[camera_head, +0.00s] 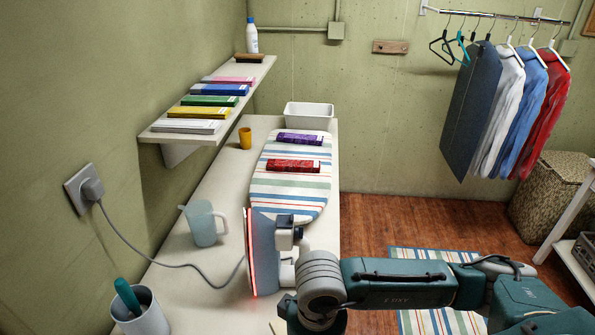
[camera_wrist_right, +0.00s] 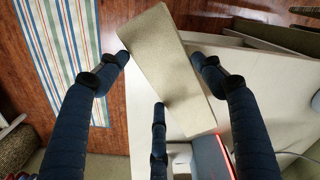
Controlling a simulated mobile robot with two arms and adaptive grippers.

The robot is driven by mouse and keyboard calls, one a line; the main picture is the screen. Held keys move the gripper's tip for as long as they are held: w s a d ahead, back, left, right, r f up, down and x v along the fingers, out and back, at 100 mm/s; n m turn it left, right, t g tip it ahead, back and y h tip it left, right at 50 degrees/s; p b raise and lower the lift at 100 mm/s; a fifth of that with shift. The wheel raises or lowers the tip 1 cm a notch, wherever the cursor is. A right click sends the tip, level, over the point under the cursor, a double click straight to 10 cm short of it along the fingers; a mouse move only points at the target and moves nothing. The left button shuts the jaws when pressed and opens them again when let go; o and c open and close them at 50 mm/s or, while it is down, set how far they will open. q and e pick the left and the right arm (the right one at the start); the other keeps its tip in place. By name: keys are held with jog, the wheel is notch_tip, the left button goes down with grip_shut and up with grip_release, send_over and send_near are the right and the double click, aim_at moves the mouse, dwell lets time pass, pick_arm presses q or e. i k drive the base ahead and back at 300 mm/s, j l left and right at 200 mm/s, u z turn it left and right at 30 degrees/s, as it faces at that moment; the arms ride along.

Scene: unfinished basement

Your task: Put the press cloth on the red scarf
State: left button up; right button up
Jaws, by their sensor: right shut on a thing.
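The red scarf (camera_head: 294,166) is a flat folded bundle with a pale label, lying on the striped ironing board (camera_head: 262,185). My right gripper (camera_wrist_right: 161,75) is shut on a plain tan, block-like folded piece, which I take for the press cloth (camera_wrist_right: 165,60). It is tilted between the fingers, above the edge of the white table. In the head view my right arm reaches in from the right, in front of the board's near end; its fingers and the cloth are hardly visible there. My left gripper is in neither view.
An iron (camera_head: 262,250) with a glowing red edge stands upright close to my right arm, its cord running to the wall plug. A purple folded scarf (camera_head: 300,139) lies behind the red one.

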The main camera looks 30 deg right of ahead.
aim_at(293, 162)
jog(key=k+u, duration=0.25)
jog(key=u, duration=0.2)
jog(key=k+j+u, duration=0.1)
jog(key=u, duration=0.35)
jog(key=l, duration=0.5)
jog(key=k+l+u, duration=0.15)
jog(key=l, duration=0.85)
jog(key=k+l+u, duration=0.1)
jog(key=l, duration=0.4)
jog(key=k+l, duration=0.15)
jog(key=l, duration=0.35)
jog(key=u, duration=0.05)
